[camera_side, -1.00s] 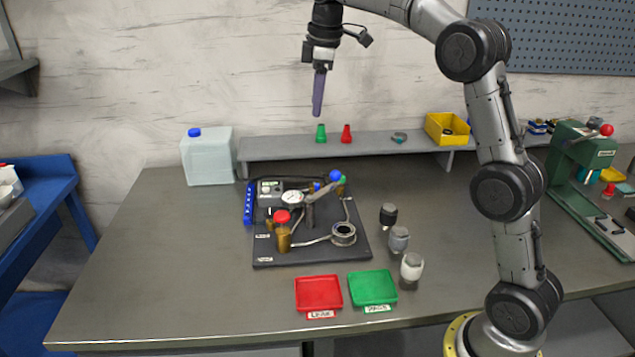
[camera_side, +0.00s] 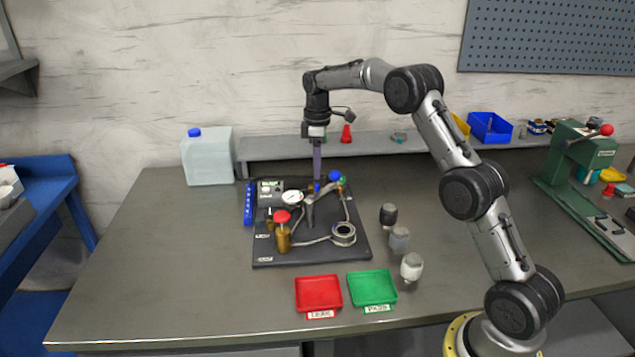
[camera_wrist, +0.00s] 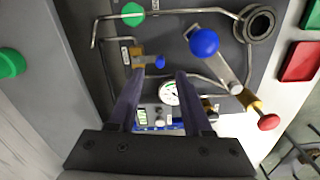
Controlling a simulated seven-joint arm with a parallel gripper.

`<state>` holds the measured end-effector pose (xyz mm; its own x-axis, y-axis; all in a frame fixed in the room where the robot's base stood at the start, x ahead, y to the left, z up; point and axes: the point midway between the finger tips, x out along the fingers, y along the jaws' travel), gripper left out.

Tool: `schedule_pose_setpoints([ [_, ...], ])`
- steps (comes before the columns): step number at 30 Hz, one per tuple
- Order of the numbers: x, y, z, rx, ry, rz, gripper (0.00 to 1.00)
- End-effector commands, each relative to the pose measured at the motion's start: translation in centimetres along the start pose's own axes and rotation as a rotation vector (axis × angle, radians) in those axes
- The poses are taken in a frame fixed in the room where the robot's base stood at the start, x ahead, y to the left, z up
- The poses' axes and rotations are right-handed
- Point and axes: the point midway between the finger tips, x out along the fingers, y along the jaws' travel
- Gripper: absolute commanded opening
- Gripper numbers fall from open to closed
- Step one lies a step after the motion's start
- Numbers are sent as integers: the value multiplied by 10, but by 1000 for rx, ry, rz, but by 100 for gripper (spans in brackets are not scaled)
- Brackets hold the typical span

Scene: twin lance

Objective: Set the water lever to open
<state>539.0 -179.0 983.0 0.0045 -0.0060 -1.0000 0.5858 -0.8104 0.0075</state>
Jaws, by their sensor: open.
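A brass valve with a small blue lever (camera_wrist: 159,62) sits on the dark test board (camera_wrist: 82,10); I take it for the water lever. In the side view, a bit of blue at the fingertips (camera_side: 317,188) appears to be the same lever. My gripper (camera_wrist: 160,76) is open, its two purple fingers apart, pointing down over the board. In the wrist view the blue lever lies between and just beyond the fingertips. In the side view my gripper (camera_side: 317,178) is at the board's back part. I cannot tell whether it touches the lever.
A large blue ball knob (camera_wrist: 204,42) on a metal arm stands close right of the fingers. A pressure gauge (camera_wrist: 168,93), a green knob (camera_wrist: 133,14) and a red knob (camera_wrist: 268,122) are near. A shelf (camera_side: 390,147) runs behind the board.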

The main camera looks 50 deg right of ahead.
Motion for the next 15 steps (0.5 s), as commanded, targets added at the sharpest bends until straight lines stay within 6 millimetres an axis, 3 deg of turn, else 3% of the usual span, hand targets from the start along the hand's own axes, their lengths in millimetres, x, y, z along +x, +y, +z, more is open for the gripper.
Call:
schedule_pose_setpoints([
  [6,37,-1,0,0,-2,-3,50],
  [15,55,0,0,0,0,0,50],
])
